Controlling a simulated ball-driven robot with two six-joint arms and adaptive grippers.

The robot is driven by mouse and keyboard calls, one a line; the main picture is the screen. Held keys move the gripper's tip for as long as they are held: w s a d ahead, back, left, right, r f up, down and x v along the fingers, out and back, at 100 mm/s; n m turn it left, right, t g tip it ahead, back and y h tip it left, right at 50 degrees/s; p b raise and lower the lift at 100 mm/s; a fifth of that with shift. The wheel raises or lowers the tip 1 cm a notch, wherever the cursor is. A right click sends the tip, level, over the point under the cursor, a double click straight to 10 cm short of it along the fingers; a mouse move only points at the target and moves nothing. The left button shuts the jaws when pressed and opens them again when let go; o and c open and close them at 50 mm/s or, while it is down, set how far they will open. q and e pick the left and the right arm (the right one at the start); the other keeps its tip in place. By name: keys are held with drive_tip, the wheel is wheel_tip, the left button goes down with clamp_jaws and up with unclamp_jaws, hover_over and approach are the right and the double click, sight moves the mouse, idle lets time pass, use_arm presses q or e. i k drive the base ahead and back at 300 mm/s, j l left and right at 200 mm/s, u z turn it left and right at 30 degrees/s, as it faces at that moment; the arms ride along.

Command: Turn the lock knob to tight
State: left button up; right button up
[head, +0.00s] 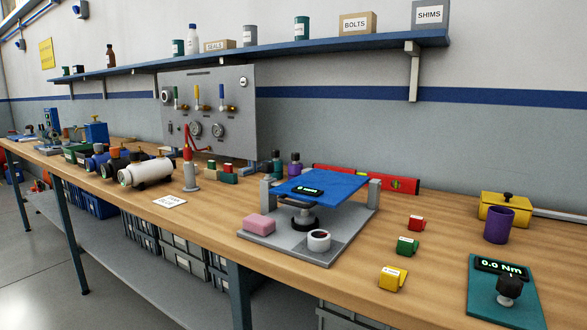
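A teal panel (490,312) lies at the front right of the bench, with a display (501,268) reading "0.0 Nm" and a black knob (509,288) standing on it. A white round knob or dial (319,239) with a dark rim sits at the front of a grey base plate (340,247). A blue seat panel (325,186) with a small lit display is held above that plate, over a dark round hub (304,222). I cannot tell which knob is the lock knob, and no tight mark is readable. Neither of my grippers is in view.
A pink block (259,225) sits on the base plate's left. Red (416,223), green (407,246) and yellow (392,279) blocks stand between plate and teal panel. A purple cup (499,225) and yellow box (506,205) stand behind the panel. Bare wood lies around the blocks.

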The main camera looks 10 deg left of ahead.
sight(268, 168)
drive_tip(key=i+j+z, duration=0.25)
drive_tip(key=j+z, duration=0.2)
drive_tip(key=j, duration=0.3)
drive_tip(key=j+z, duration=0.25)
drive_tip(key=j, duration=0.15)
